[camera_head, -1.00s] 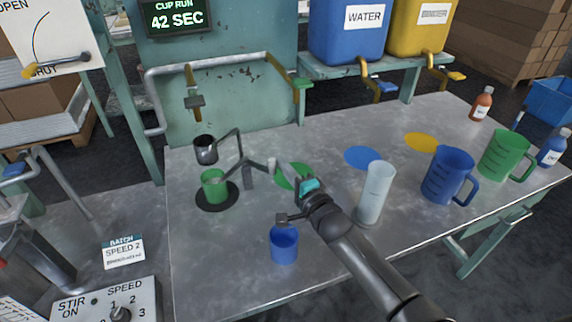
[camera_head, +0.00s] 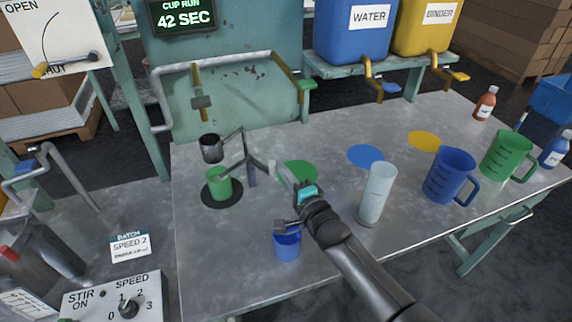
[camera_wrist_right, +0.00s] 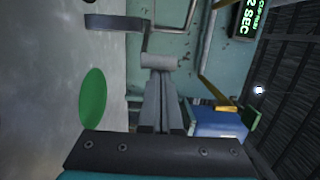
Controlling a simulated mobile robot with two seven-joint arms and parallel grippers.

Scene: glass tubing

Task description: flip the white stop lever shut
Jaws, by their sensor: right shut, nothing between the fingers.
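The small pale end piece (camera_head: 271,167), which looks like the white stop lever, is on the stand's right side. It also shows as a light grey cylinder (camera_wrist_right: 160,61) in the right wrist view. My right gripper (camera_head: 282,173) is shut and empty, its fingertips right at this piece. In the right wrist view the closed fingers (camera_wrist_right: 160,90) point at it; I cannot tell whether they touch. My left gripper is out of view.
A blue cup (camera_head: 287,243) stands close under my right wrist. A clear cylinder (camera_head: 377,194), a blue jug (camera_head: 450,175) and a green jug (camera_head: 506,155) stand to the right. An OPEN/SHUT sign (camera_head: 60,35) is at upper left.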

